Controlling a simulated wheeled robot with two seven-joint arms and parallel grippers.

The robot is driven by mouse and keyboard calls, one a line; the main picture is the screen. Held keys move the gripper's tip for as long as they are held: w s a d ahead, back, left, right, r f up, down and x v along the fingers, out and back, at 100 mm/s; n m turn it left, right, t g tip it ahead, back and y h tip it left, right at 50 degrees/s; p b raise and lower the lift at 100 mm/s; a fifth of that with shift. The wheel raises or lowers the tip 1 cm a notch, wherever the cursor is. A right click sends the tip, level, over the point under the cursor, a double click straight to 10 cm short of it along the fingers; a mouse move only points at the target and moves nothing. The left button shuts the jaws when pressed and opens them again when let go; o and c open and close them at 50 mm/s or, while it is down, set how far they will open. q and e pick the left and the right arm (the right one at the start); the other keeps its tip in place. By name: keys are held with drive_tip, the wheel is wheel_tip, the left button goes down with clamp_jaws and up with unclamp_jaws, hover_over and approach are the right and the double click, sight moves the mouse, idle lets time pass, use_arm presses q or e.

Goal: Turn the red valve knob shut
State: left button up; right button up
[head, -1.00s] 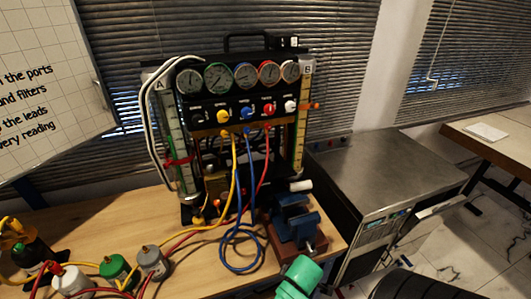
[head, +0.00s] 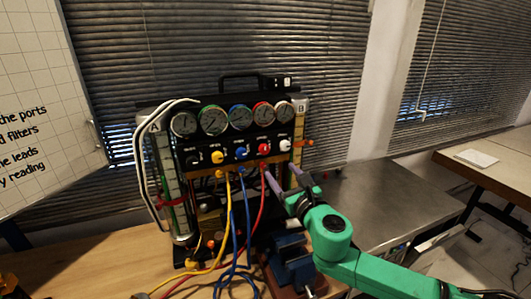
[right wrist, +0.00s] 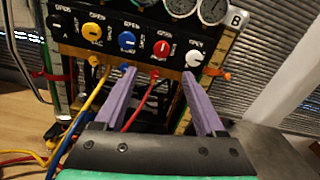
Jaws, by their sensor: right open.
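The red valve knob (head: 264,149) sits on the black front panel of the gauge rig, between the blue knob (head: 241,153) and the white knob (head: 285,145). It also shows in the right wrist view (right wrist: 162,48), beyond and between the fingertips. My right gripper (head: 283,171) is open, its two purple fingers apart and pointing at the rig just below the knob row. It also shows in the right wrist view (right wrist: 158,74). Nothing is between the fingers at the knob; they look apart from it. My left gripper is not in view.
A row of gauges (head: 240,118) sits above the knobs. Yellow, blue and red hoses (head: 262,205) hang from ports below them. A blue vise (head: 290,262) stands on the bench under my right arm. A metal-topped cabinet (head: 385,190) is at the right.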

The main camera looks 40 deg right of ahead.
approach(265, 151)
drive_tip(key=w, duration=0.3)
drive_tip(key=w+d, duration=0.1)
drive_tip(key=w+b, duration=0.1)
drive_tip(key=w+d, duration=0.1)
drive_tip(key=w, duration=0.1)
drive_tip(key=shift+d+f+b, duration=0.2)
drive_tip(key=shift+d+b, duration=0.1)
drive_tip(key=shift+b, duration=0.05)
drive_tip(key=shift+w+d, duration=0.1)
drive_tip(key=shift+w, duration=0.3)
drive_tip(key=shift+w+d+r+b, duration=0.1)
drive_tip(key=shift+w+r+b, duration=0.2)
drive_tip(key=shift+w+b, duration=0.15)
clamp_jaws()
